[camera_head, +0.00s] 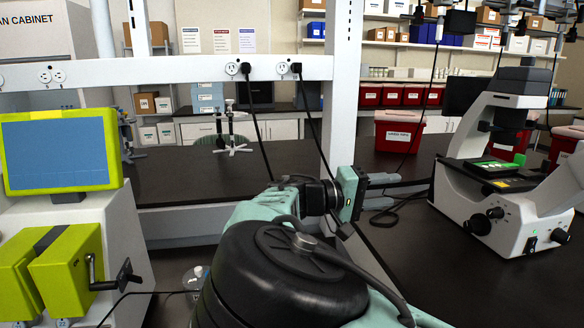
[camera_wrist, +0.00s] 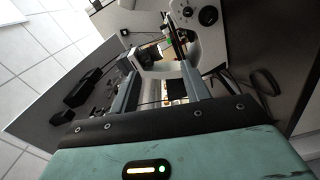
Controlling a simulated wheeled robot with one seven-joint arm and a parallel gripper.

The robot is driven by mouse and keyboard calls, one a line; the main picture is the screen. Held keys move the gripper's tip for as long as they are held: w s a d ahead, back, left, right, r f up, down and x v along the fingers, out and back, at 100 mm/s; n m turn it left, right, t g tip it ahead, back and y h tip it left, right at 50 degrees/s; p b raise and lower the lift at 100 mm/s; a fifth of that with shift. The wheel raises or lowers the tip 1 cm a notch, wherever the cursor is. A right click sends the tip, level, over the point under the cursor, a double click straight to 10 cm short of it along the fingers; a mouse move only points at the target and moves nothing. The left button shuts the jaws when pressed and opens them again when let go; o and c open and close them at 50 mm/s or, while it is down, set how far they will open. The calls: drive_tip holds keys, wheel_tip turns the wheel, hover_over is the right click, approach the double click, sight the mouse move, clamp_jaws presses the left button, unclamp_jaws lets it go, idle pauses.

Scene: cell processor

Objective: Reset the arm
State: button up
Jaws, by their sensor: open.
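My arm, pale green with a black joint, rises from the bottom middle of the head view. My gripper (camera_head: 398,190) points right, toward the microscope, above the dark bench. Its two grey fingers are apart with nothing seen between them. In the wrist view my gripper (camera_wrist: 160,78) also shows two separated fingers, with parts of the microscope visible beyond the gap. The white microscope (camera_head: 545,185) stands on the bench to the right, with a clear gap between it and my fingertips. Its knobbed white body also shows in the wrist view (camera_wrist: 228,35).
A white and lime-green machine with a screen (camera_head: 60,150) stands at left. A white frame post (camera_head: 345,90) rises just behind my gripper, with cables hanging nearby. Bare bench lies below and right of my gripper.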

drive_tip(key=s+d+f+n+g+y+b, duration=0.1)
drive_tip(key=s+d+f+g+y, duration=0.15)
drive_tip(key=s+f+y, duration=0.4)
drive_tip(key=s+d+f+n+g+y, duration=0.1)
drive_tip(key=s+d+f+g+y, duration=0.15)
drive_tip(key=f, duration=0.65)
drive_tip(key=s+a+r+n+y, duration=0.1)
drive_tip(key=s+a+n+y, duration=0.1)
drive_tip(key=s, duration=0.6)
drive_tip(key=s+a+r+n+t+y+b, duration=0.1)
drive_tip(key=s+a+y, duration=0.3)
drive_tip(key=s, duration=0.5)
drive_tip(key=s+a+r+n+y+b, duration=0.1)
drive_tip(key=s+a+r+n+y, duration=0.1)
drive_tip(key=s, duration=0.6)
drive_tip(key=shift+s+a+r+n+t+y, duration=0.15)
drive_tip(key=shift+s+a+n+t+y, duration=0.35)
drive_tip(key=shift+a, duration=0.7)
drive_tip(key=shift+w, duration=0.2)
drive_tip(key=shift+c, duration=1.2)
drive_tip(key=shift+a, duration=0.15)
